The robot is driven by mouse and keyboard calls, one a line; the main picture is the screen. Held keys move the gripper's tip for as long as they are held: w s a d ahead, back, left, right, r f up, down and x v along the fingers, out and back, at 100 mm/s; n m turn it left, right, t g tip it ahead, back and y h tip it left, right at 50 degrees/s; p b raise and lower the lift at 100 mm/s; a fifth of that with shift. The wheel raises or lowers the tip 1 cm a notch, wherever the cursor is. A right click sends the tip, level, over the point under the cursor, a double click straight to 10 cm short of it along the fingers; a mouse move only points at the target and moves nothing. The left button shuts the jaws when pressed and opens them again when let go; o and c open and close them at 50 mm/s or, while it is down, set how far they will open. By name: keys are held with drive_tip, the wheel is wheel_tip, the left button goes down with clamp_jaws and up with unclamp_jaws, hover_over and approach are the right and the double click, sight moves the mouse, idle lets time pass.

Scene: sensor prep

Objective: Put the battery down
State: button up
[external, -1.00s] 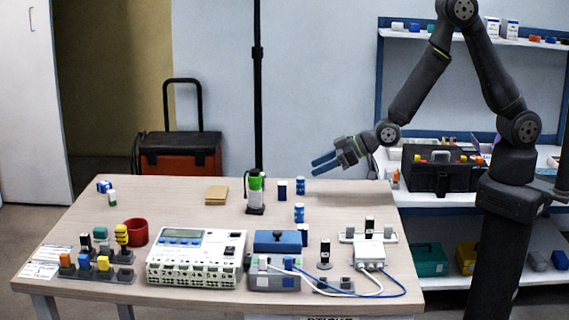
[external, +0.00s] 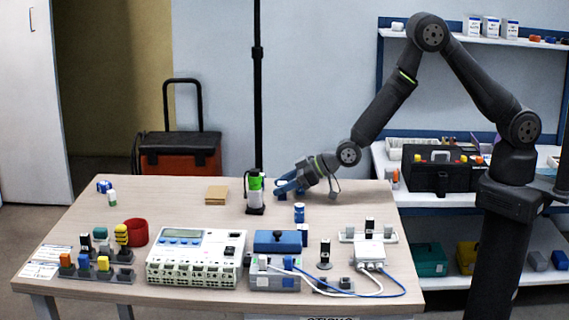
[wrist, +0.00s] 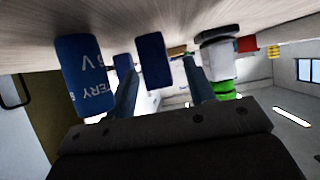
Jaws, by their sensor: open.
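My gripper (external: 287,184) is low over the back of the table, just right of the green-and-white device (external: 255,190). In the wrist view, which is upside down, its two fingers (wrist: 160,85) are spread. A dark blue battery (wrist: 153,60) shows between them, close to the tabletop; I cannot tell if it touches a finger. A larger-looking blue battery (wrist: 85,75) with white lettering is outside the left finger. Another small blue block (wrist: 123,62) shows behind. A blue-and-white battery (external: 299,212) stands in front of the gripper in the external view.
The green-and-white device also shows close by in the wrist view (wrist: 218,58). A tan pad (external: 216,195) lies farther left. The white meter box (external: 195,258) and blue-lidded box (external: 277,242) fill the front. The table's right rear is clear.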

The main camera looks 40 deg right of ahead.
drive_tip(key=shift+w+a, duration=0.1)
clamp_jaws()
idle(0.3)
